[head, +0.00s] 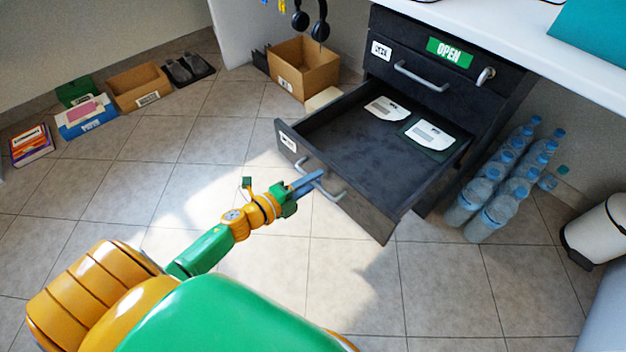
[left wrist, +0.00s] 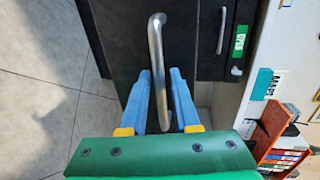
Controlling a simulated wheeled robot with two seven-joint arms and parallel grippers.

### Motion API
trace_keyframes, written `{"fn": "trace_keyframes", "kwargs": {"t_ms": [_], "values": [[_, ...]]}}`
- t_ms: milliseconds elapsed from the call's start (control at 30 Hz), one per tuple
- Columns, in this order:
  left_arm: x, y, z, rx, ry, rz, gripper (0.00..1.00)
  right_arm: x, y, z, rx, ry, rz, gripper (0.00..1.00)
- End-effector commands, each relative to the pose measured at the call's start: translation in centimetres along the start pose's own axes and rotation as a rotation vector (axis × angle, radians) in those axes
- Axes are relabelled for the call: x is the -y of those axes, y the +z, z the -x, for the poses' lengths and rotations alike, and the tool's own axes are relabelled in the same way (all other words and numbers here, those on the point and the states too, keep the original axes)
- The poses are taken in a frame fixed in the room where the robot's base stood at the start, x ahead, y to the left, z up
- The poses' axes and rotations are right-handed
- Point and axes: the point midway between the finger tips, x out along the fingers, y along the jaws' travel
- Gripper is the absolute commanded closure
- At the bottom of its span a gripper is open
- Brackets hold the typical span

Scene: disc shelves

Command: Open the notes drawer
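The dark drawer (head: 345,150) in the lower part of the black cabinet stands pulled far out. Two pale cards with printed labels (head: 388,109) lie inside towards its back. A small white label (head: 288,142) is on its front, too small to read. My left gripper (head: 311,181) is at the drawer's silver handle (head: 331,191). In the left wrist view the handle (left wrist: 156,45) passes between the two blue fingers (left wrist: 161,95). The fingers are spread, with a gap visible on the left side of the bar. My right gripper is not in view.
A shut upper drawer (head: 415,75) bears a green OPEN sign (head: 450,52). Several water bottles (head: 490,200) stand right of the cabinet, near a white bin (head: 598,230). A cardboard box (head: 303,66) stands left of it.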

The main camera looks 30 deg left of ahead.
Motion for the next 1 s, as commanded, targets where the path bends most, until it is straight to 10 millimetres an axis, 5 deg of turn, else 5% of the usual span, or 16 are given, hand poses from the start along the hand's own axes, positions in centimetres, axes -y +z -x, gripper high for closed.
{"fn": "trace_keyframes", "kwargs": {"t_ms": [333, 667, 1000], "values": [[0.0, -0.1, 0.2, -0.001, 0.0, 0.0, 0.55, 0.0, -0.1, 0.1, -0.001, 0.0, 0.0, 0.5], [0.1, 0.0, 6.4, 0.0, 0.002, 0.002, 0.55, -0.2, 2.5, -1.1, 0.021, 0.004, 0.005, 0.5], [0.0, 0.0, 7.1, 0.0, -0.001, 0.0, 0.55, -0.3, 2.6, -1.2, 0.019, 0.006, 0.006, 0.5]]}}
